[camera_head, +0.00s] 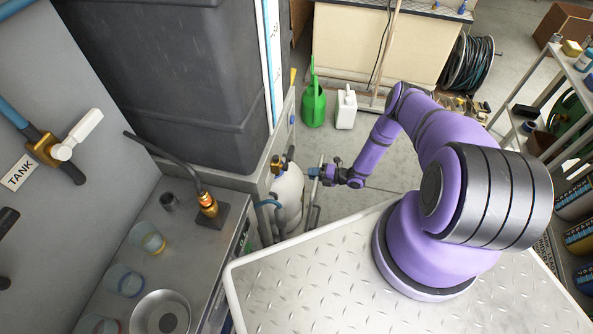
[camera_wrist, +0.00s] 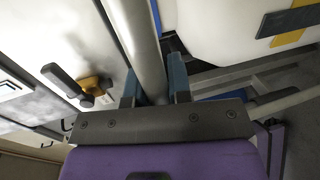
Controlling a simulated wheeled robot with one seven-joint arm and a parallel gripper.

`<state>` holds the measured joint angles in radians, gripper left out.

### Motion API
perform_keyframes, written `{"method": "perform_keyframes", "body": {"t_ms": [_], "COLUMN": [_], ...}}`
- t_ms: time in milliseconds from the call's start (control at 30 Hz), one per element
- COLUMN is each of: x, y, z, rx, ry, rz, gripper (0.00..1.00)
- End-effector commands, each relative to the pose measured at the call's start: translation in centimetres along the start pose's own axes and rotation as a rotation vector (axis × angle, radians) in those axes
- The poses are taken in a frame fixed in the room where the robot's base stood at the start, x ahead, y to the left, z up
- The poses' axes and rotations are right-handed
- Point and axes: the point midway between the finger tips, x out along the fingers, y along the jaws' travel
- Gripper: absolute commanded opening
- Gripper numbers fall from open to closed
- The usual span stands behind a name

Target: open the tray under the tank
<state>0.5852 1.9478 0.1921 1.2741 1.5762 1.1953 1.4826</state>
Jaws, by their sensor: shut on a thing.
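The tank (camera_head: 175,75) is the large dark grey block at the upper left of the head view. A rounded white vessel (camera_head: 288,190) sits low beneath its near right corner, and a white body with a yellow patch (camera_wrist: 225,25) fills the wrist view's upper right. My gripper (camera_head: 316,173) is at the right of this vessel. In the wrist view its two blue fingers (camera_wrist: 155,85) are shut on a grey bar (camera_wrist: 136,40), one finger on each side. The bar looks like a handle of the tray, but the tray itself is mostly hidden and I cannot see how they join.
A grey bench (camera_head: 195,250) with jars, a bowl and a brass-based spout (camera_head: 208,205) lies left of my base. A green watering can (camera_head: 313,104) and white jug (camera_head: 346,108) stand on the floor beyond my gripper.

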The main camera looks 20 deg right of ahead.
Motion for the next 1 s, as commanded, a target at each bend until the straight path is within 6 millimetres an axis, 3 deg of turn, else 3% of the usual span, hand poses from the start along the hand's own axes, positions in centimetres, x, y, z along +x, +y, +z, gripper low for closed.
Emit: {"method": "perform_keyframes", "body": {"t_ms": [200, 600, 800, 1000], "x": [-6.3, -16.1, -19.1, -20.6], "y": [-1.3, -3.3, -3.9, -4.2], "z": [0.0, 0.0, -0.1, 0.0], "rx": [0.002, 0.000, 0.001, 0.000], "ry": [-0.004, -0.001, 0.000, 0.001], "rz": [-0.002, -0.003, -0.002, -0.001], "gripper": [0.00, 0.00, 0.00, 0.00]}}
